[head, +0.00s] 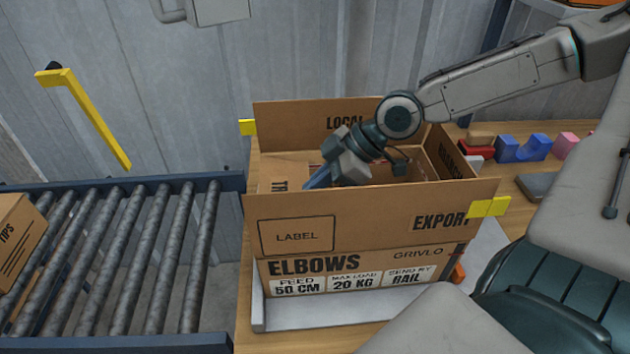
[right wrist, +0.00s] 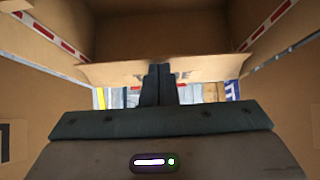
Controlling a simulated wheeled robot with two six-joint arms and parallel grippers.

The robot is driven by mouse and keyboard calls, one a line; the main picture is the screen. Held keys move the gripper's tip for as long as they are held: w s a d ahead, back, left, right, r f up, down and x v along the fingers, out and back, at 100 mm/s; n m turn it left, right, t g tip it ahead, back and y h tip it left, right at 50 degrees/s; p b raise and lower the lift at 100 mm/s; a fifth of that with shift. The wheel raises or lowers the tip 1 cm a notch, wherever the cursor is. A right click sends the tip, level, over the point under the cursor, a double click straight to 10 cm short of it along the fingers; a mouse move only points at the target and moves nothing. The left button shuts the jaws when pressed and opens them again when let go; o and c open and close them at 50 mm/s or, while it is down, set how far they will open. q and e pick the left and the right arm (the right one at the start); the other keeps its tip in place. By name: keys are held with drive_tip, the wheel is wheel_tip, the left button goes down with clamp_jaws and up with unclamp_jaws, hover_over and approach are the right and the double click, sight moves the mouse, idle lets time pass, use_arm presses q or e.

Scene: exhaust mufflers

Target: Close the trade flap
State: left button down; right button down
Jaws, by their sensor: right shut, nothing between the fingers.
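The cardboard box (head: 355,235) stands upright on the bench. Its flap with a partly visible "TR…" label, the trade flap (head: 281,172), is at the box's left side; its exact angle is hard to judge. It also shows in the right wrist view (right wrist: 115,72), lettering partly covered by my fingers. My right gripper (head: 312,184) reaches over the box from the right, its shut, empty fingertips at the trade flap. They also overlap that flap in the right wrist view (right wrist: 160,72); contact cannot be told. My left gripper is not in view.
The local flap (head: 300,120), export flap (head: 375,213) and right-side flap (head: 449,155) stand up. Yellow clips (head: 488,207) sit at the box's edges. A roller conveyor (head: 120,255) with another box (head: 15,245) is left. Coloured parts (head: 525,148) lie behind right.

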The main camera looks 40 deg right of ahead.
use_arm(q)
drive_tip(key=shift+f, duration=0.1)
use_arm(e)
drive_tip(key=shift+s+f, duration=0.25)
drive_tip(key=shift+f, duration=0.1)
